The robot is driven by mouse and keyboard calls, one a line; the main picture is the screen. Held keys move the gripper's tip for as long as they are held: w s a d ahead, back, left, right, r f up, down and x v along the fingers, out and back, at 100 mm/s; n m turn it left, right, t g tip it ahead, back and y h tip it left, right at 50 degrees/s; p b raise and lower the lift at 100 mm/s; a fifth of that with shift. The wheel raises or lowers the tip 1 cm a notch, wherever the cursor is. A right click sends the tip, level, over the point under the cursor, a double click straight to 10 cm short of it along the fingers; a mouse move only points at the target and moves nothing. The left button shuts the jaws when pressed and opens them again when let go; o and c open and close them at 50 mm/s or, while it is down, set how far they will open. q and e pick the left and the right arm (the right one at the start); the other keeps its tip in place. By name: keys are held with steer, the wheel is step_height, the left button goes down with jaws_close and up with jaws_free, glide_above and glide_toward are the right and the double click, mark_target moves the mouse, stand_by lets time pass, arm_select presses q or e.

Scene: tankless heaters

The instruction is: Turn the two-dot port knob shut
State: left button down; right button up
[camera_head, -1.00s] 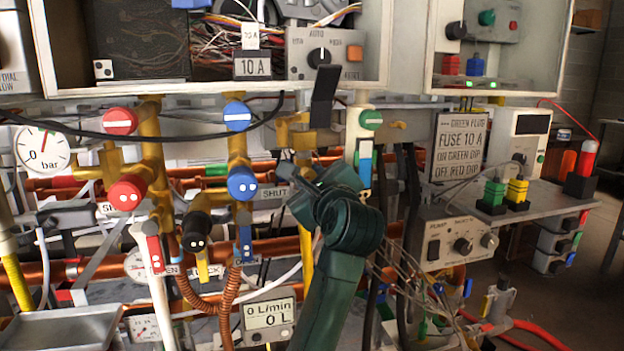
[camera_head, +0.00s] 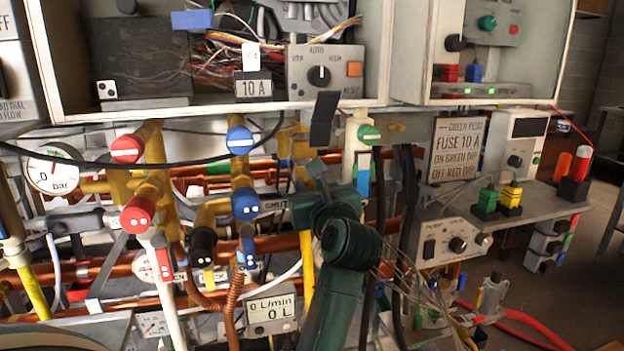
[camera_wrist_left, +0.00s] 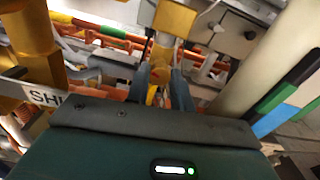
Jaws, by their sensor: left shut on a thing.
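Three knobs with two white dots show in the head view: a red one (camera_head: 138,213), a blue one (camera_head: 245,204) and a black one (camera_head: 202,244). My left gripper (camera_head: 306,200), dark green, is right of the blue knob, facing the pipework; its fingertips are hidden there. In the left wrist view its two fingers (camera_wrist_left: 160,92) are closed around a narrow yellow-orange piece (camera_wrist_left: 154,94), below a yellow valve body (camera_wrist_left: 174,18). I cannot tell whether dots mark that piece. My right gripper is out of view.
A green knob (camera_head: 369,134) sits right of my gripper. A black tilted flap (camera_head: 323,118) hangs just above it. Black hoses (camera_head: 408,220) run close on the right. A grey control box (camera_head: 452,243) and shelf stand further right.

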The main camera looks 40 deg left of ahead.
arm_select(q)
steer(key=shift+m, duration=0.3)
steer(key=shift+f, duration=0.1)
steer(key=c, duration=1.2)
jaws_free()
